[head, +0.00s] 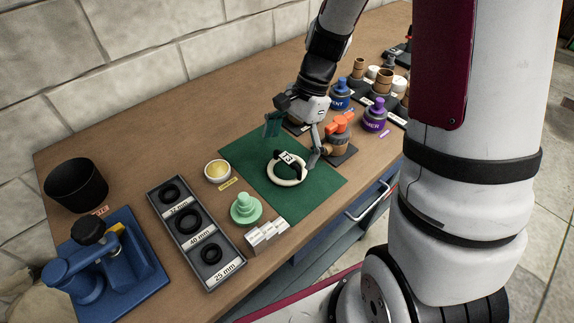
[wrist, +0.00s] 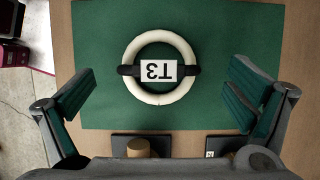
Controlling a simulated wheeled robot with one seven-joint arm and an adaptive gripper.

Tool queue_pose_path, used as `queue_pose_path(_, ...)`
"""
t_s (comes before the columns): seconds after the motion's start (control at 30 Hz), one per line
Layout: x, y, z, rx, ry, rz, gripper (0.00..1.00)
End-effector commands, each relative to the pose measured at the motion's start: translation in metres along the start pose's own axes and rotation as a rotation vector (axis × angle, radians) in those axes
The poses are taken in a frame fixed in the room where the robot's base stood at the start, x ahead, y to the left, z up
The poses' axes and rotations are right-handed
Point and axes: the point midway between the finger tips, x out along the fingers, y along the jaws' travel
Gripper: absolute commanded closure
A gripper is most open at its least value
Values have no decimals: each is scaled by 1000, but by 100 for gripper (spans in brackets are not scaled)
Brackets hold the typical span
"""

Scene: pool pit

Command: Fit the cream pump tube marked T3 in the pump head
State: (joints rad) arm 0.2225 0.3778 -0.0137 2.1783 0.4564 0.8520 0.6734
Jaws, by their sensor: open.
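The cream pump tube (head: 287,174) is a ring with a black band and a white tag marked T3. It lies flat on the green mat (head: 320,198). In the wrist view the tube (wrist: 160,92) lies ahead of my fingertips, with its T3 tag upside down. My gripper (head: 294,137) is open and empty above the far right part of the mat. In the wrist view my gripper (wrist: 160,92) has its fingers spread wide on either side, apart from the tube. I cannot tell for sure which object is the pump head; the blue device (head: 100,262) at the front left may be it.
A grey tray (head: 222,270) holds black rings in labelled slots. A black cup (head: 76,185) is at the left. Several bottles, including a purple one (head: 375,117), crowd the right.

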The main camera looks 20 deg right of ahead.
Motion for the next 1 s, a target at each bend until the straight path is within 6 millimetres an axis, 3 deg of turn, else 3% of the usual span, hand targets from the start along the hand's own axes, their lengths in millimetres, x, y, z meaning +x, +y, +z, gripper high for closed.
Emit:
queue_pose_path(0.2,28,1,0,0,-1,1,2)
queue_pose_path(0.47,31,1,0,0,0,0,2)
queue_pose_path(0.53,31,1,0,0,0,0,11)
queue_pose_path(0.7,31,1,0,0,0,1,50)
queue_pose_path(0.8,31,1,0,0,0,1,55)
queue_pose_path(1.0,30,1,0,0,0,1,55)
